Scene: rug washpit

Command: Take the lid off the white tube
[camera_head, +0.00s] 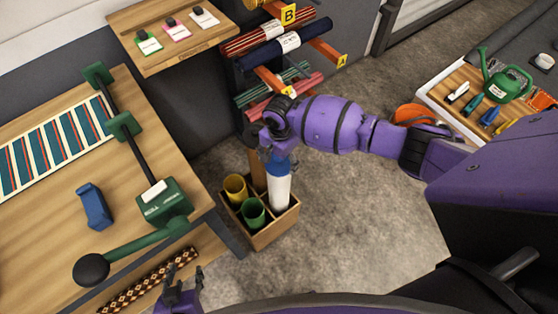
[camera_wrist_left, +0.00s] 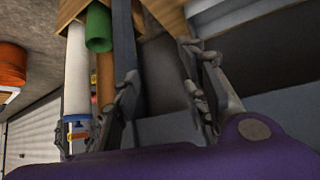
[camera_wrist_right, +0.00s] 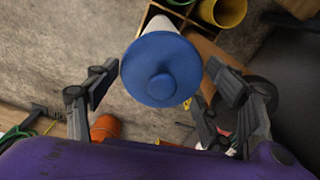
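The white tube (camera_head: 279,192) stands upright in a wooden divided box (camera_head: 270,234) on the floor, with its blue lid (camera_head: 279,165) on top. My right gripper (camera_head: 277,148) is above the tube in the head view. In the right wrist view the blue lid (camera_wrist_right: 160,70), with a round knob, faces the camera between the open fingers (camera_wrist_right: 160,66); I see no finger clearly touching it. My left gripper (camera_head: 180,286) is low beside the workbench. It is open and empty in the left wrist view (camera_wrist_left: 163,85), where the white tube (camera_wrist_left: 77,80) and its lid (camera_wrist_left: 76,132) show at left.
The box also holds a yellow tube (camera_head: 235,188), a green tube (camera_head: 253,212) and a brown one (camera_head: 258,168). The workbench (camera_head: 40,225) stands left of the box. A rack of rolled rugs (camera_head: 283,42) stands behind. The floor right of the box is clear.

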